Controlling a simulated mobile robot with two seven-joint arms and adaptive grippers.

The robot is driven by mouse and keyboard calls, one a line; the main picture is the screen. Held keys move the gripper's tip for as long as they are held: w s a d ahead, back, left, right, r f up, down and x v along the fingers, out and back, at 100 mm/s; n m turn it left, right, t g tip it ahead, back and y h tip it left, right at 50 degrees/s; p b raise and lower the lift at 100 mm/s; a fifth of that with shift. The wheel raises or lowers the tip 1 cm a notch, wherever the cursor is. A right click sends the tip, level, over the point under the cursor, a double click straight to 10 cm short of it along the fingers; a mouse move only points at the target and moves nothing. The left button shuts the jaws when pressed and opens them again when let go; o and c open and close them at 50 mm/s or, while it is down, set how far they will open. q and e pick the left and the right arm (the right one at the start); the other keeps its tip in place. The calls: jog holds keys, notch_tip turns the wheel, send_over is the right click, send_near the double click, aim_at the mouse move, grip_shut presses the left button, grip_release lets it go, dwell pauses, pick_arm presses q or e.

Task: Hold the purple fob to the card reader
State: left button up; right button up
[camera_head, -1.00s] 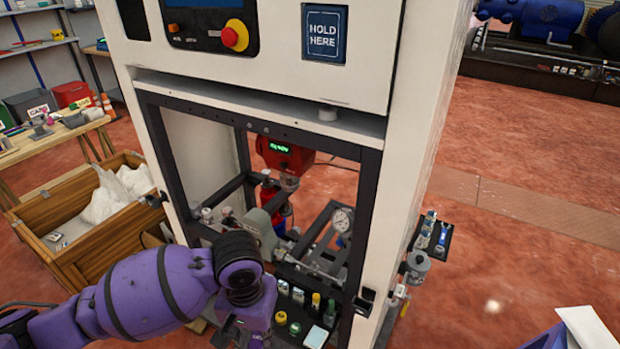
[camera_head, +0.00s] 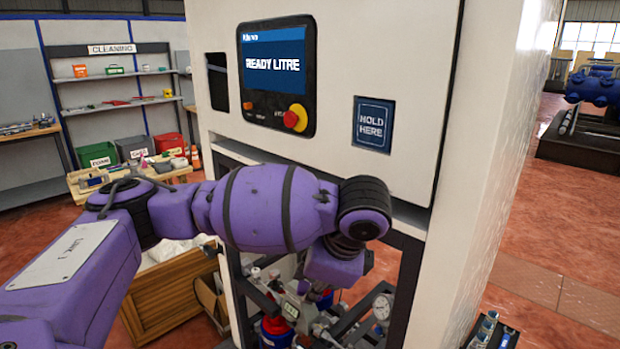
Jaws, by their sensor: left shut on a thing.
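The card reader (camera_head: 373,124) is a dark blue square panel marked "HOLD HERE" on the white front of the machine. My purple left arm reaches across from the left, with its wrist below the reader. My left gripper (camera_head: 312,292) hangs under the wrist, in front of the machine's open bay, small and mostly hidden by the arm. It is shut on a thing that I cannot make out. The purple fob does not show clearly anywhere. The gripper is below and left of the reader, apart from it. My right gripper is not in view.
The bay holds a pressure gauge (camera_head: 382,306) and dark frame bars. A wooden crate (camera_head: 165,298) stands left. The front around the reader is clear.

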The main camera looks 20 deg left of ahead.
pick_arm(q)
notch_tip(320, 180, up, 30)
jog(key=s+m+t+h+p, duration=0.1)
jog(key=s+m+t+h, duration=0.1)
jog(key=m+t+h, duration=1.05)
jog(key=shift+w+d+f+m+g+y, duration=0.1)
jog(key=shift+w+d+m+g+y, duration=0.6)
jog(key=shift+w, duration=0.8)
jog(key=shift+w+d+r+m+g+y, duration=0.1)
jog(key=shift+w+d+m+g+y, duration=0.6)
jog(key=shift+w, duration=0.85)
jog(key=shift+w+d+f+m+g+y, duration=0.1)
jog(key=shift+w+d+m+g+y, duration=0.55)
jog(key=shift+w, duration=0.85)
jog(key=shift+a, duration=0.1)
jog(key=s+a, duration=0.3)
jog(key=s, duration=0.6)
jog(key=shift+s+a, duration=0.2)
jog(key=shift+a, duration=0.05)
